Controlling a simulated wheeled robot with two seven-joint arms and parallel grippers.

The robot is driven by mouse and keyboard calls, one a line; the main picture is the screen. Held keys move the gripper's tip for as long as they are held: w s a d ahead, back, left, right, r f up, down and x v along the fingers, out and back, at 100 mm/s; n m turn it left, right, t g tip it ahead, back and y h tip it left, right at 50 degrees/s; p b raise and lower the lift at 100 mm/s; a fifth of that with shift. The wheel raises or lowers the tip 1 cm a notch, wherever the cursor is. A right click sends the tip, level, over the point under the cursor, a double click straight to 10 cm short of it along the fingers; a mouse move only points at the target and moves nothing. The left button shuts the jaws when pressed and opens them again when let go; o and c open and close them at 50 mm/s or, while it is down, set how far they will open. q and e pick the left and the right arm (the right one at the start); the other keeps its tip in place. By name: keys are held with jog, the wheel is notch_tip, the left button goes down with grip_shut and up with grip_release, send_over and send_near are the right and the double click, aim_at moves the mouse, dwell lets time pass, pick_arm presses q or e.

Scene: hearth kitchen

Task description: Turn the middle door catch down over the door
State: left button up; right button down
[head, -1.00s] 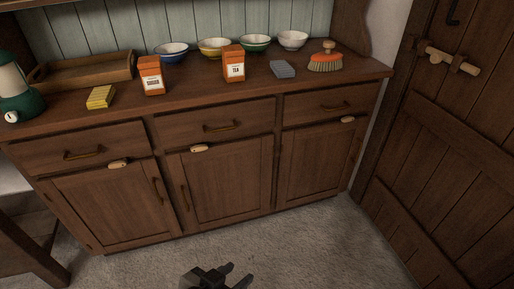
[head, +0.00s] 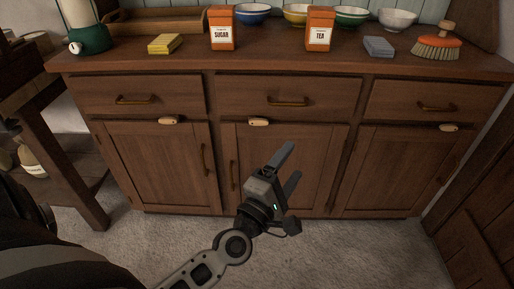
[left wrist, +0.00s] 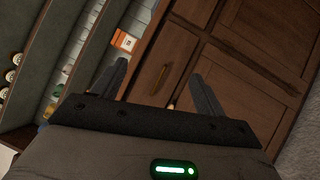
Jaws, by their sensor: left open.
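The middle door catch (head: 258,122) is a small pale wooden piece lying level at the top left of the middle door (head: 300,165), on the rail under the middle drawer. Similar catches sit above the left door (head: 168,120) and the right door (head: 449,127). My left gripper (head: 288,165) is open and empty in front of the middle door, lower and to the right of the catch, apart from it. In the left wrist view the open fingers (left wrist: 160,85) point at the dresser front, and a small pale bit shows between them, partly hidden. My right gripper is out of view.
The dresser top (head: 270,59) holds a sugar box (head: 222,30), a tea box (head: 319,30), several bowls, a brush (head: 437,42) and a lantern (head: 82,28). Drawer handles (head: 288,103) and door handles (head: 233,174) stick out near the catch. A side table (head: 60,150) stands left.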

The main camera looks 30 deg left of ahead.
pick_arm(q)
jog(key=w+a+f+n+g+y+b, duration=0.1)
jog(key=w+a+f+n+y+b, duration=0.2)
jog(key=n, duration=0.4)
jog(key=w+a+f+n+y+b, duration=0.1)
jog(key=a+f+n+y+b, duration=0.1)
jog(key=a+n+y, duration=0.35)
jog(key=n+g+y+b, duration=0.2)
jog(key=n+g, duration=0.2)
jog(key=n, duration=0.6)
send_near(259, 124)
jog(key=b+x, duration=0.3)
jog(key=x, duration=0.3)
jog(key=shift+w+a+b, duration=0.3)
jog(key=shift+a+b, duration=0.05)
jog(key=shift+w+a, duration=0.3)
jog(key=shift+w, duration=0.25)
jog(key=shift+w+a, duration=0.1)
jog(key=shift+w, duration=0.05)
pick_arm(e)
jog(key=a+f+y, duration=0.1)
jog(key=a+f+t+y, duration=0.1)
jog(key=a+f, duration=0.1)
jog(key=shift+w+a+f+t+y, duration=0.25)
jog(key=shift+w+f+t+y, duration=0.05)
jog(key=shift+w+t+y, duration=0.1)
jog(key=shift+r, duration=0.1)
pick_arm(q)
jog(key=c, duration=1)
